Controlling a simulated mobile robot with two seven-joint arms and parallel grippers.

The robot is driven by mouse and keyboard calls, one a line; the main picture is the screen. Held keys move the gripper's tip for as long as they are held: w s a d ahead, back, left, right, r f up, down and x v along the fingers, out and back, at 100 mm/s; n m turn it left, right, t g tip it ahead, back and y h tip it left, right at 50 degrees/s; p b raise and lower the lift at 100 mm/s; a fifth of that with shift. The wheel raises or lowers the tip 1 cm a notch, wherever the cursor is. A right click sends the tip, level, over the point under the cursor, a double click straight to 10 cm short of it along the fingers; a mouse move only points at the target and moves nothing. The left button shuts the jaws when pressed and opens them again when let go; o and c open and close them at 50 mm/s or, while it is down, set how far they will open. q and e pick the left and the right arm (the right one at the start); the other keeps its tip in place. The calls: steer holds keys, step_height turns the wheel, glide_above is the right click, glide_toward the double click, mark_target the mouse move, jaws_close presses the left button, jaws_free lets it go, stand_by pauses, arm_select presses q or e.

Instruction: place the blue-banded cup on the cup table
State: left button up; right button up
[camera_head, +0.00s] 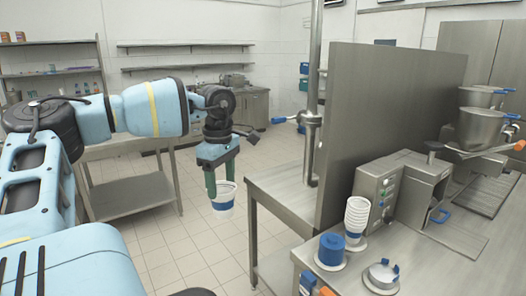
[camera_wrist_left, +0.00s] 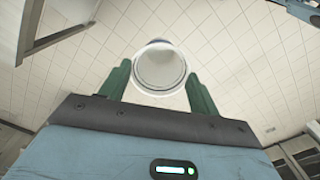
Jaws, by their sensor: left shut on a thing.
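The blue-banded cup (camera_head: 223,200) is white with a blue band and hangs upright in the air, mouth up. My left gripper (camera_head: 222,186) is shut on it, with green fingers on either side. In the left wrist view the cup (camera_wrist_left: 159,70) shows its round open mouth between the fingers (camera_wrist_left: 158,90); it looks empty. Below it is tiled floor. A steel table (camera_head: 281,196) stands just right of the cup, apart from it. The frames do not label which table is the cup table. My right gripper is not in view.
The right counter holds stacked white cups (camera_head: 356,216), a blue cylinder (camera_head: 331,249) and a machine (camera_head: 385,185). Another steel table (camera_head: 135,190) stands left behind my arm.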

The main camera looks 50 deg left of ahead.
arm_select(q)
steer(key=s+d+f+m, duration=0.1)
steer(key=d+f+m, duration=0.3)
steer(key=f, duration=0.7)
steer(key=s+d+f+m, duration=0.2)
steer(key=d+f+m, duration=0.15)
steer(key=f, duration=0.85)
steer(key=d+f+m, duration=0.5)
steer(key=d+m, duration=0.2)
steer(key=d, duration=0.6)
steer(key=d+f+m, duration=0.5)
steer(key=d+m, duration=0.3)
steer(key=d, duration=0.5)
steer(key=shift+w+d+f, duration=0.15)
steer(key=shift+w+f, duration=0.05)
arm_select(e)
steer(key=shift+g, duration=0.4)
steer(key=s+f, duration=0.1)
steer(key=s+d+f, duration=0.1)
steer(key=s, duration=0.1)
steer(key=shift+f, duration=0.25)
arm_select(q)
steer(key=shift+d+m, duration=0.1)
steer(key=shift+m, duration=0.15)
